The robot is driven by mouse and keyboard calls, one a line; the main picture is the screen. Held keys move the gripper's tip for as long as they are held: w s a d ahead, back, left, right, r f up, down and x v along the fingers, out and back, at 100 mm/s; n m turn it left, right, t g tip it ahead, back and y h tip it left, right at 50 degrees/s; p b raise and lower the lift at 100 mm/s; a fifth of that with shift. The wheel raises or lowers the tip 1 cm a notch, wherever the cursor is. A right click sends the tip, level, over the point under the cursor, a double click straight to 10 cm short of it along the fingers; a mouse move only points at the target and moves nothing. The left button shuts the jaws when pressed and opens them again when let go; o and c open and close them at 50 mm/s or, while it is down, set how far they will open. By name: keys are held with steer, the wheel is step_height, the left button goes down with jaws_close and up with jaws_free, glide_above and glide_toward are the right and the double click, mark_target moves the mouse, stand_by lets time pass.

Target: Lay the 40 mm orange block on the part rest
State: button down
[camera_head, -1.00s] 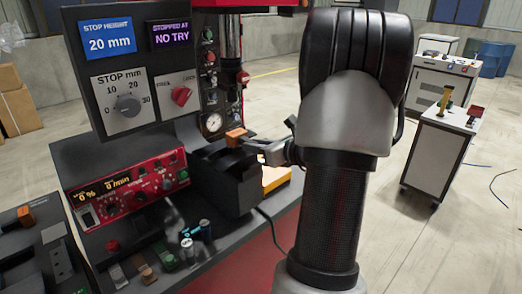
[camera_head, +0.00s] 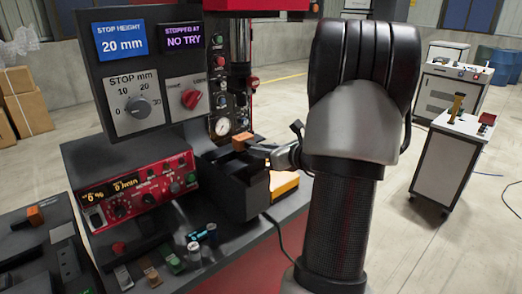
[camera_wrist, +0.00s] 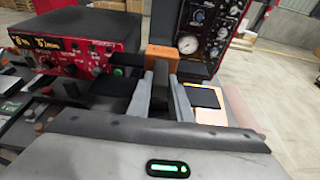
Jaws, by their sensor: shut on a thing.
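My gripper (camera_head: 262,150) is shut on an orange block (camera_head: 242,142) and holds it over the dark trough-like housing at the front of the machine. In the wrist view the block (camera_wrist: 162,58) sits at the far end of the two grey fingers (camera_wrist: 160,88). I cannot tell whether the block touches anything below it. Another orange block (camera_head: 35,215) stands on the dark bench at the far left. I cannot tell for certain which surface is the part rest.
The machine's control panel (camera_head: 165,75) reads stop height 20 mm and "NO TRY". A red control box (camera_head: 138,188) stands left of the housing. Several small parts lie on the bench front. A white cart (camera_head: 445,160) stands at the right, with open floor around it.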

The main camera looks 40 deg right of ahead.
steer(key=shift+f+b, duration=0.65)
steer(key=shift+b, duration=0.05)
steer(key=c, duration=1.5)
jaws_free()
steer(key=shift+c, duration=0.2)
steer(key=shift+f, duration=0.15)
steer(key=v, duration=1.7)
steer(key=shift+s, duration=0.2)
steer(key=shift+a, duration=0.1)
